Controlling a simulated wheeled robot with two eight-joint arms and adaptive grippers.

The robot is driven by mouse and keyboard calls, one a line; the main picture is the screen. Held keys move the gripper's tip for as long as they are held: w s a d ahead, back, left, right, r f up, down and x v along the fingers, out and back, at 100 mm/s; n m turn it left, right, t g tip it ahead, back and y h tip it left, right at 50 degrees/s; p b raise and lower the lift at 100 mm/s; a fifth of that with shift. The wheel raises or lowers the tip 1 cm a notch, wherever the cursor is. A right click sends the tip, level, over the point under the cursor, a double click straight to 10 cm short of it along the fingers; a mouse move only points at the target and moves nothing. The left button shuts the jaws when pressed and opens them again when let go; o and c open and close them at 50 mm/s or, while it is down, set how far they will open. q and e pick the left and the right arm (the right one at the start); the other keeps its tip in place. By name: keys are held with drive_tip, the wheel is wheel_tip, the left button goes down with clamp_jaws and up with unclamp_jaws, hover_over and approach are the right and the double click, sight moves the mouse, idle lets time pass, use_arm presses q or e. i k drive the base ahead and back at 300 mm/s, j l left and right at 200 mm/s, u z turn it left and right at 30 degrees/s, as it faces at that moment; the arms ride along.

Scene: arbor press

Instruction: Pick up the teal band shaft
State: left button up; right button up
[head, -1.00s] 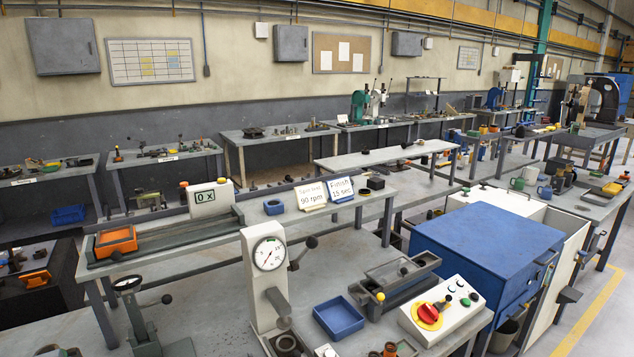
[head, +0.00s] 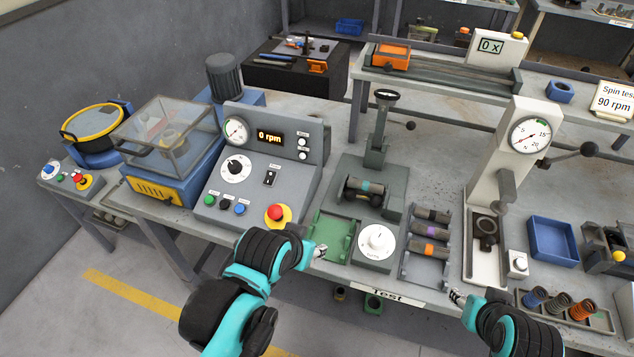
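The teal band shaft (head: 366,187) is a short dark cylinder with a teal ring around its middle. It lies crosswise on the grey-green fixture with a post (head: 376,150), in the middle of the bench. My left gripper (head: 319,251) is at the bench's front edge by the green tray, below and left of the shaft and apart from it. My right gripper (head: 456,297) is at the front edge right of the "Test" label, farther from the shaft. Both grippers are too small in view to tell open from shut.
A rack (head: 425,266) right of the dial box (head: 374,246) holds dark shafts, with orange and purple bands visible. A green tray (head: 330,236) looks empty. The control panel (head: 262,170) stands left, the white gauge press (head: 511,160) and blue tray (head: 553,241) right.

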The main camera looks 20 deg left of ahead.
sight(359, 184)
drive_tip(key=u, duration=0.35)
drive_tip(key=k+j+u, duration=0.15)
drive_tip(key=j+u, duration=0.25)
drive_tip(key=j, duration=0.7)
drive_tip(key=j+u, duration=0.35)
drive_tip(key=j, duration=0.7)
drive_tip(key=z, duration=1.65)
drive_tip(key=i+l+u, duration=0.1)
drive_tip(key=i, duration=0.35)
drive_tip(key=i+l+u, duration=0.1)
drive_tip(key=i+l, duration=0.15)
drive_tip(key=i, duration=0.15)
drive_tip(key=i+l+u, duration=0.1)
drive_tip(key=i, duration=0.3)
drive_tip(key=l, duration=0.1)
